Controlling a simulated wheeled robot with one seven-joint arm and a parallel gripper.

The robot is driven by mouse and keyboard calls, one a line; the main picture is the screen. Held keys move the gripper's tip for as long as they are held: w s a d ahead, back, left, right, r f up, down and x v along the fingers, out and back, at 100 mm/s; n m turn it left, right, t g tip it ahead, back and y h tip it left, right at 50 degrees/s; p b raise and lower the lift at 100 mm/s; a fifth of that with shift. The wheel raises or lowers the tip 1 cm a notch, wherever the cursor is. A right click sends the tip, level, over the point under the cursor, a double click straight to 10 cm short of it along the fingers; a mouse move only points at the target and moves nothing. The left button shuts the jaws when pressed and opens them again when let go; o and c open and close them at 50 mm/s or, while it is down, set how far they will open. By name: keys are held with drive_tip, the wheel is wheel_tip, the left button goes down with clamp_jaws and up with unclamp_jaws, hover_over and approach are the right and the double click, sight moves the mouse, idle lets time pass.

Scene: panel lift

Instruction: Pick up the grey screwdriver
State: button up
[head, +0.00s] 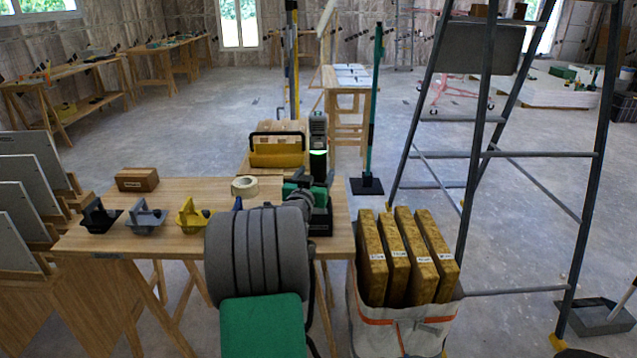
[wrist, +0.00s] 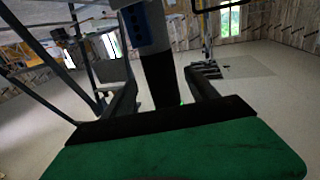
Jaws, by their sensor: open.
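I cannot make out a clearly recognisable grey screwdriver. A dark grey upright device (head: 318,140) with a glowing green light stands at the table's back right, just beyond my gripper. In the wrist view, a grey-and-black upright thing (wrist: 160,75) with a blue part stands between the fingers; I cannot tell whether it is the screwdriver or touches them. My gripper (wrist: 163,88) is open. In the head view my arm hides much of it. A grey handled tool (head: 146,219) sits on the table between a black one (head: 99,216) and a yellow one (head: 192,214).
The wooden table (head: 160,246) also bears a wooden block (head: 137,179) and a tape roll (head: 245,186). A bag (head: 405,330) of yellowish slabs (head: 398,258) stands at the right, before a tall ladder (head: 475,150). Grey panels (head: 25,215) lean at the left.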

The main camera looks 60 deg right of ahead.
sight(315, 170)
drive_tip(key=x, duration=0.3)
drive_tip(key=shift+w+d, duration=0.1)
drive_tip(key=shift+d, duration=0.2)
drive_tip(key=shift+w+a, duration=0.1)
clamp_jaws()
idle(0.3)
drive_tip(key=shift+r, duration=0.3)
